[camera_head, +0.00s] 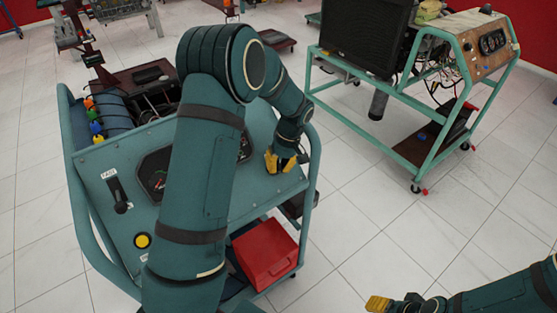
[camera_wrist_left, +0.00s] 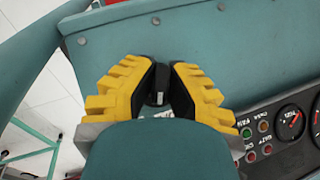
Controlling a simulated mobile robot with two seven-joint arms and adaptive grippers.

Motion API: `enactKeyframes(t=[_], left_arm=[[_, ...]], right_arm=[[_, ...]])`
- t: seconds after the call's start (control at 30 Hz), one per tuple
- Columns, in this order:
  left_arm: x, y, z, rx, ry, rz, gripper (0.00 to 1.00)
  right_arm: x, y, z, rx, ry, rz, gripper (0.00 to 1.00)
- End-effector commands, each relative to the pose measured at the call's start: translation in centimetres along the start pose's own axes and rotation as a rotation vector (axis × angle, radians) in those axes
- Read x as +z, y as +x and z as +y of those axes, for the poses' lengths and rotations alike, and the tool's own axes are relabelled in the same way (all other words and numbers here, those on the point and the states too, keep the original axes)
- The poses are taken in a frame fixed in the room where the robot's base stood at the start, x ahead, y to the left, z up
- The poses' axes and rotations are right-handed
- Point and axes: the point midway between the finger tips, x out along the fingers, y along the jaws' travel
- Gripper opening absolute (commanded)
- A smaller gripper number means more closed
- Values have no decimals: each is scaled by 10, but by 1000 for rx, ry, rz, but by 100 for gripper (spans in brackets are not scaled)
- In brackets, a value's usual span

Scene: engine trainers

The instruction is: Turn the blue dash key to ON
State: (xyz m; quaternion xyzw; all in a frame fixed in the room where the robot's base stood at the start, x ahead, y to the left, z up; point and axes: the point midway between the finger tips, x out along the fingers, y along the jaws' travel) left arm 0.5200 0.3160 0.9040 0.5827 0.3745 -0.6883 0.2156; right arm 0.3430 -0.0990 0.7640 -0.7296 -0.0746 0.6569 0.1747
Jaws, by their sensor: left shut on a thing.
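The blue-green dash panel (camera_head: 120,165) of the engine trainer stands at the left in the head view and fills much of the left wrist view (camera_wrist_left: 220,45). My left gripper (camera_head: 285,163), with yellow ridged fingers, is at the right part of this panel. In the left wrist view its fingertips (camera_wrist_left: 159,88) are shut on a small dark key (camera_wrist_left: 158,92), one finger on each side. The key's lower part and any ON marking are hidden or too small to read. My right gripper (camera_head: 378,303) is at the bottom right, away from the panel; its opening is unclear.
Gauges and small coloured lights (camera_wrist_left: 265,126) sit beside the key. A black lever (camera_head: 118,195) and a yellow button (camera_head: 142,240) are on the panel's left. A red box (camera_head: 265,252) is below the panel. Another trainer frame (camera_head: 440,130) stands at right; tiled floor between is clear.

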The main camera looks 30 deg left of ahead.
Motion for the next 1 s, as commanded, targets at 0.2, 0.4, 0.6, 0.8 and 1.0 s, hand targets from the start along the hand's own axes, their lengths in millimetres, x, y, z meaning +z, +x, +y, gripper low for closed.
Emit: enactKeyframes(t=[0.2,0.4,0.6,0.8,1.0], left_arm=[[1,0,-1,-116,126,-3,0],[1,1,-1,-191,212,-3,0],[1,1,-1,-236,262,-3,0],[0,2,-1,-251,280,-3,0],[0,2,-1,-252,282,-3,0]], right_arm=[[-7,-15,-6,2,4,15,54],[-10,-21,-8,2,7,23,54],[-12,-24,-9,3,8,27,54],[-12,-24,-9,3,8,28,54],[-12,-24,-9,3,8,28,54]])
